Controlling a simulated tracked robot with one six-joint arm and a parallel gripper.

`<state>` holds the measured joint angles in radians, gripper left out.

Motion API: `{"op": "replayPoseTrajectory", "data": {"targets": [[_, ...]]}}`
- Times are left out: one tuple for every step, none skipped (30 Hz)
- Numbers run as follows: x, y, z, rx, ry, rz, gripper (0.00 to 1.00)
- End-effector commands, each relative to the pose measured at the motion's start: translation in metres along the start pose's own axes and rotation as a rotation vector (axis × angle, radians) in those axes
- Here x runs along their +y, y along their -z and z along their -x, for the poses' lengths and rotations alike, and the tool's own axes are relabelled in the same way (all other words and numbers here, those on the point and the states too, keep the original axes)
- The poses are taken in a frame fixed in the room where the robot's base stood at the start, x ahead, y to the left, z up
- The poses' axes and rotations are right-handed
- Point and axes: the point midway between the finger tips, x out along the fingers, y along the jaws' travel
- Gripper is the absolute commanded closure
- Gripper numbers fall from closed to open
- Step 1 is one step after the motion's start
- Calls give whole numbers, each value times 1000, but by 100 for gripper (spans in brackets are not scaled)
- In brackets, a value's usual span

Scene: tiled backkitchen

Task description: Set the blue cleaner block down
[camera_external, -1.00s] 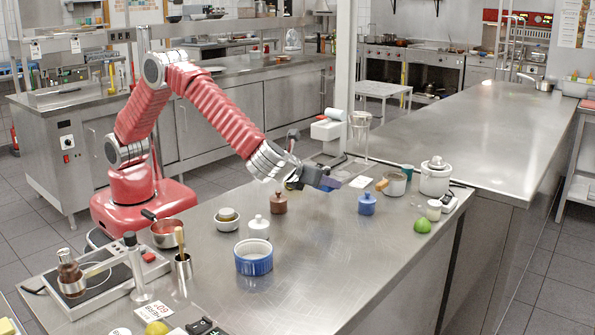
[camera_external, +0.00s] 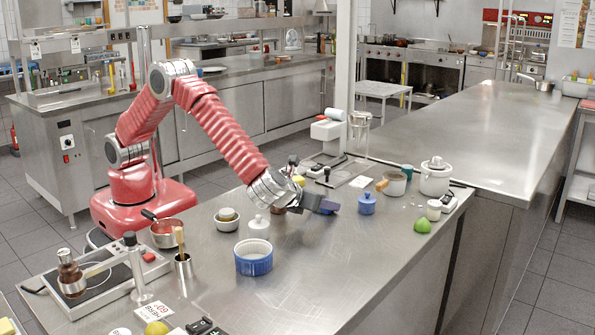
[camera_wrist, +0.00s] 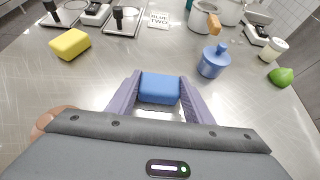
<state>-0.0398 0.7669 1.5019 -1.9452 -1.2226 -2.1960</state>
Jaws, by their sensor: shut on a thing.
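The blue cleaner block (camera_wrist: 160,88) sits between the two fingers of my gripper (camera_wrist: 156,94) in the wrist view. The fingers are shut on its sides. In the external view my gripper (camera_external: 323,207) is low over the near steel counter, left of a blue lidded jar (camera_external: 366,204). The block is hard to tell from the fingers there. I cannot tell whether its underside touches the counter. The blue jar (camera_wrist: 213,62) stands ahead and to the right in the wrist view, apart from the block.
A yellow sponge (camera_wrist: 70,44) lies ahead left. A white card (camera_wrist: 159,20) lies farther ahead. A pot with a wooden handle (camera_wrist: 203,17) stands beyond the jar. A green lime (camera_external: 423,226) is right. A blue-and-white bowl (camera_external: 253,258) stands nearer. Bare counter (camera_external: 340,255) surrounds my gripper.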

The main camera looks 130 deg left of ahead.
Motion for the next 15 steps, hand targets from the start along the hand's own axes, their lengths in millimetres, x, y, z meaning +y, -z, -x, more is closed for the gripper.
{"op": "replayPoseTrajectory", "data": {"targets": [[0,0,0,0,1,1,81],[0,0,0,0,1,1,81],[0,0,0,0,0,1,81],[0,0,0,0,0,0,81],[0,0,0,0,0,0,81],[0,0,0,0,0,0,81],[0,0,0,0,0,0,81],[0,1,0,0,0,0,81],[0,1,-1,0,0,0,53],[0,1,-1,0,0,0,51],[0,1,-1,0,0,0,49],[0,1,-1,0,0,0,46],[0,1,-1,0,0,0,44],[0,1,-1,0,0,0,42],[0,1,-1,0,0,0,39]]}}
